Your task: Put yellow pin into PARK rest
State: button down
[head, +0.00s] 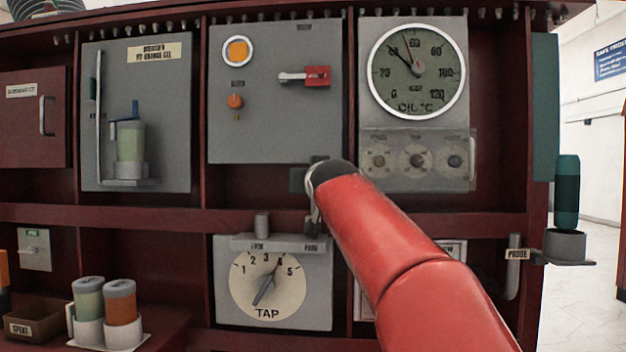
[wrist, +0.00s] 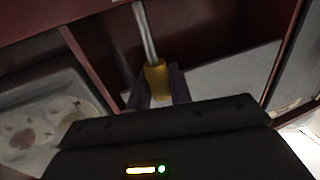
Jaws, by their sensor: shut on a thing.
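My gripper (wrist: 158,88) is shut on the yellow pin (wrist: 157,78), seen in the wrist view. The pin's yellow grip sits between the two dark fingers, and its bare metal shaft runs toward the top of that picture. In the head view my gripper (head: 313,208) is largely hidden behind my red arm, and I cannot make out the pin there. It is just above the right end of the grey ledge (head: 285,242) over the TAP dial, by a small label that seems to read PARK. The rest itself is not clear. I cannot tell whether the shaft touches it.
A grey cylinder (head: 262,225) stands at the ledge's left end, beside a LOCK label. The TAP dial (head: 267,288) is below. A red cabinet rail (head: 150,215) runs behind. The clear cover over small dials (head: 417,160) is up to the right.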

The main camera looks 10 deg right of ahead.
aim_at(313, 213)
jog(key=shift+f+b, duration=1.7)
jog(key=shift+f, duration=0.15)
jog(key=c, duration=1.2)
grip_release()
jog(key=s+b, duration=0.1)
jog(key=s, duration=0.3)
jog(key=s+b, duration=0.1)
jog(key=s, duration=0.3)
jog(key=shift+a, duration=0.2)
jog(key=shift+w, duration=0.1)
jog(key=s+f+g+p, duration=0.2)
jog(key=s+f+g, duration=0.2)
jog(key=s+f, duration=0.6)
jog(key=s+f+g+p, duration=0.2)
jog(key=s+f+g, duration=0.2)
jog(key=s+f, duration=0.6)
jog(key=s+f+g+y+p, duration=0.1)
jog(key=s+f+g+p, duration=0.2)
jog(key=s+f, duration=0.7)
jog(key=shift+d+f+n+g, duration=0.15)
jog(key=shift+f+g, duration=0.2)
jog(key=shift+f, duration=1.35)
jog(key=shift+d+f+n+g, duration=0.15)
jog(key=shift+f+g, duration=0.2)
jog(key=shift+f, duration=1.35)
